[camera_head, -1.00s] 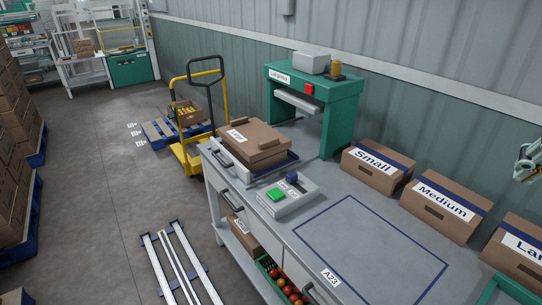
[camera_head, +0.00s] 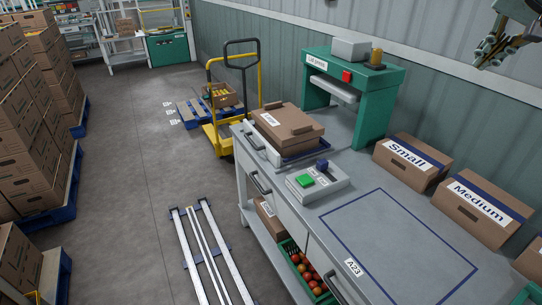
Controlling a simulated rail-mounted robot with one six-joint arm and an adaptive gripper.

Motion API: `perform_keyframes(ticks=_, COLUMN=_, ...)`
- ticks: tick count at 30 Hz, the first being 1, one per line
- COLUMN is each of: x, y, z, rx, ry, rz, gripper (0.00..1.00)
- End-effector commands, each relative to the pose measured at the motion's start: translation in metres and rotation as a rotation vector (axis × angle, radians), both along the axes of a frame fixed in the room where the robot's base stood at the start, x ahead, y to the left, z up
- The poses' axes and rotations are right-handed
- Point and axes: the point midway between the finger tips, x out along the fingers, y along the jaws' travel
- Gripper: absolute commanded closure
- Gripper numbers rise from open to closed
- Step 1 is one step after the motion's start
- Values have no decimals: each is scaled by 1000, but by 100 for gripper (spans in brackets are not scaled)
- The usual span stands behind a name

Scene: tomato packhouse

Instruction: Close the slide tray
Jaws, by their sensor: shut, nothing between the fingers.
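The slide tray (camera_head: 262,150) is a light grey tray with a raised left rim at the back left of the workbench. It stands out in front of the green lid press (camera_head: 366,100), clear of the opening between its legs. A brown carton (camera_head: 288,122) with its lid on sits on the tray, with a dark blue edge showing beneath it. My gripper (camera_head: 486,58) shows at the top right, partly cut by the picture edge. It is shut and empty, high and well to the right of the tray and press, touching neither.
A control box (camera_head: 328,184) with green and blue buttons stands in front of the press. Cartons marked Small (camera_head: 408,165) and Medium (camera_head: 480,210) line the wall side. The outlined bench area (camera_head: 395,245) is clear. A yellow pallet truck (camera_head: 224,138) stands behind the bench.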

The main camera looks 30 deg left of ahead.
Motion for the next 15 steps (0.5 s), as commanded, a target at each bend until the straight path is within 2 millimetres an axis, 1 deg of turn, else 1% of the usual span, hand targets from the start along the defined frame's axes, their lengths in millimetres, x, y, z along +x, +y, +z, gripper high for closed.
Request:
perform_keyframes(ticks=1, x=12, y=10, z=0, rx=11, ry=-7, rz=1, gripper=100)
perform_keyframes(ticks=3, x=29, y=23, z=3, rx=28, ry=-24, rz=0, gripper=100)
perform_keyframes(ticks=5, x=42, y=33, z=3, rx=42, ry=-34, rz=0, gripper=100)
perform_keyframes(ticks=9, x=69, y=62, z=2, rx=66, ry=-55, rz=8, gripper=100)
perform_keyframes(ticks=11, x=79, y=75, z=-2, rx=69, ry=-57, rz=16, gripper=100)
perform_keyframes(ticks=15, x=93, y=110, z=-19, rx=55, ry=-51, rz=53, gripper=100)
